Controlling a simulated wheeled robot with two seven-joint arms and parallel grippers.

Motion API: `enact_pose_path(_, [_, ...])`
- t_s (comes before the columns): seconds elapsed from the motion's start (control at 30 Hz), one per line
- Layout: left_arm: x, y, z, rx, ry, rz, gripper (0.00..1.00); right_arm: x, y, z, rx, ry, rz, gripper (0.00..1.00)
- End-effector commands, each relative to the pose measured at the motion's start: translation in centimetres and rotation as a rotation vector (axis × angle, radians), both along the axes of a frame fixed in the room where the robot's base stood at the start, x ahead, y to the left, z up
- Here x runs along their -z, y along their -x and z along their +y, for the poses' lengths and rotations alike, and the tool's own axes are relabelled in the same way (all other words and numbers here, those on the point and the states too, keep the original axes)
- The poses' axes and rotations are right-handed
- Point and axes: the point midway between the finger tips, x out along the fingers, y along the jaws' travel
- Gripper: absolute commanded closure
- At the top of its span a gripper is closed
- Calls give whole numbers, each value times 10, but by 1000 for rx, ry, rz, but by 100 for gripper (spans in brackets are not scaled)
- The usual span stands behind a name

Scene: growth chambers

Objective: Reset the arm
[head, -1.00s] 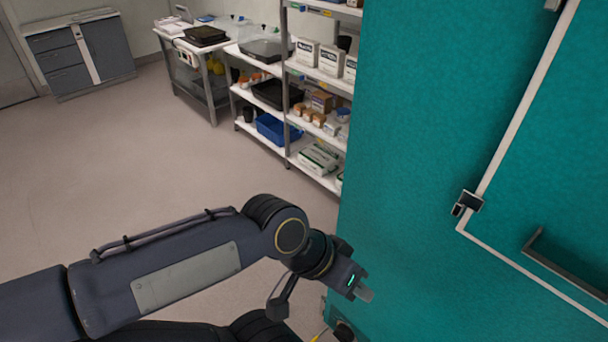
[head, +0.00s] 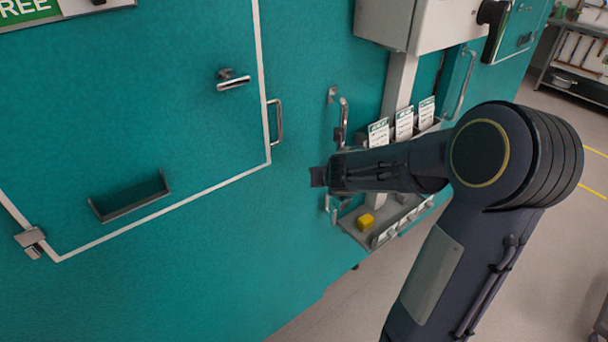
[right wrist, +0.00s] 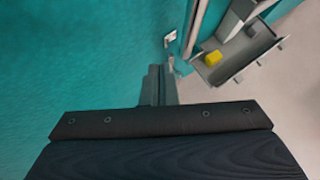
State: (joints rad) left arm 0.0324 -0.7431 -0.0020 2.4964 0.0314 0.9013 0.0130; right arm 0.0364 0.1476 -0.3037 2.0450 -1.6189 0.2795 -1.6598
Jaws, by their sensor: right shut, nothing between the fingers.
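My right arm comes in from the lower right of the head view, bent at a large dark joint. Its right gripper (head: 318,177) points left, close in front of the teal wall (head: 300,70); whether it touches the wall I cannot tell. In the right wrist view the fingers of this gripper (right wrist: 158,86) are together with nothing between them, beside the teal surface. My left gripper is outside both current views.
A teal door with a lever handle (head: 234,83) and a pull handle (head: 275,122) is left of the gripper. A grey tray (head: 385,233) with a yellow block (head: 366,222) and a rack of cards (head: 404,125) are close by. A grey box (head: 425,22) hangs above.

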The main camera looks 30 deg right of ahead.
Motion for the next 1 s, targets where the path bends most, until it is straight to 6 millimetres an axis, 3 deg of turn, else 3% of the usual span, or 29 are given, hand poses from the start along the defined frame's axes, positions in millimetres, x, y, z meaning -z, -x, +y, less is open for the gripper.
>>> enact_pose_path(0.4, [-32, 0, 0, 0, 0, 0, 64, -46, 48, -5, 4, 0, 0, 100])
enact_pose_path(0.8, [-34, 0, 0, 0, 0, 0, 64, -50, 56, -5, 9, -4, 0, 100])
enact_pose_path(0.9, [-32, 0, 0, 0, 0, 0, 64, -52, 63, -2, 94, -83, -34, 100])
enact_pose_path(1.0, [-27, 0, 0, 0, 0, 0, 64, -55, 82, 6, 331, -303, -120, 100])
